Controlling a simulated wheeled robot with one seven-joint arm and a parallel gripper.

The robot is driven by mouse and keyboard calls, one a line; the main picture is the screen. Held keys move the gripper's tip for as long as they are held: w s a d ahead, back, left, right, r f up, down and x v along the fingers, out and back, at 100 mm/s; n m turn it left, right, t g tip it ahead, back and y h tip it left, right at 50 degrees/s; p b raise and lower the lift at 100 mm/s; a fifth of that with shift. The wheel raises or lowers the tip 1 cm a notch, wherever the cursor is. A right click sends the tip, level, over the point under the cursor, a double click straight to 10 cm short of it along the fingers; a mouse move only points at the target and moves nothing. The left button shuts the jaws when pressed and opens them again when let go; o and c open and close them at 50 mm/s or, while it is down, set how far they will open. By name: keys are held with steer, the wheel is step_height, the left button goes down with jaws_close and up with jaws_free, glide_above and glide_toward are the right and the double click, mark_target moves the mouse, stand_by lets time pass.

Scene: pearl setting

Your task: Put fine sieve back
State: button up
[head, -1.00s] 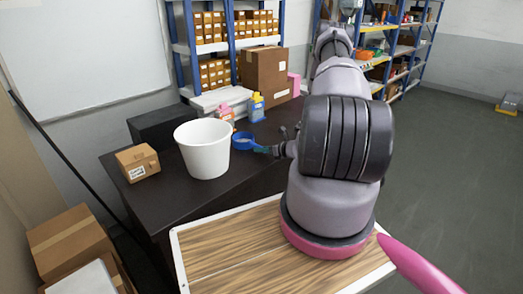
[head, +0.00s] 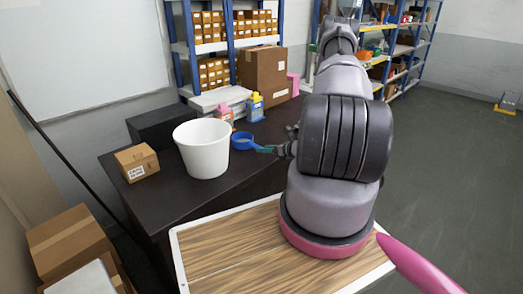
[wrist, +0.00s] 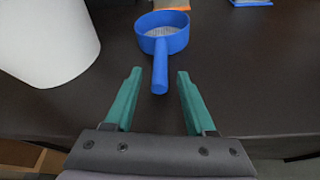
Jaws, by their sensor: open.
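The fine sieve (head: 242,141) is blue with a round rim and a grey mesh. It stands on the dark table beside the white bucket. In the wrist view the sieve (wrist: 163,32) has its handle pointing towards me. My gripper (wrist: 155,75) is open, with its two teal fingers on either side of the line of the handle. The handle's end lies between or just beyond the fingertips, touching neither finger. In the head view my gripper (head: 268,149) is at the sieve's right, partly hidden by my arm.
The white bucket (head: 203,150) stands close left of the sieve. A small cardboard box (head: 137,162), a black box (head: 160,127), two bottles (head: 255,107) and a large carton (head: 265,74) are on the dark table (head: 222,196). The table's front middle is clear.

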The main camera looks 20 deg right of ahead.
steer(key=v, duration=0.9)
steer(key=a+r+n+g+y, duration=0.2)
steer(key=a+r+n, duration=0.3)
steer(key=r, duration=0.4)
steer(key=s+a+r+n+g+y, duration=0.1)
steer(key=a+r+n+g, duration=0.2)
steer(key=a+r+n, duration=0.45)
steer(key=a+r+n+g+y, duration=0.2)
steer(key=a+r, duration=0.2)
steer(key=r, duration=0.6)
steer(key=s+a+r+n+h, duration=0.2)
steer(key=s+r+n+h, duration=0.2)
steer(key=s+r+n, duration=0.3)
steer(key=s+a+r+n+t+h, duration=0.1)
steer(key=s+r+n+h, duration=0.3)
steer(key=s+r+n, duration=0.4)
steer(key=s+a+r, duration=0.1)
steer(key=s+r, duration=0.4)
steer(key=r, duration=0.1)
steer(key=shift+s+a+t+h, duration=0.3)
steer(key=shift+a+h, duration=0.05)
steer(key=shift+h, duration=0.05)
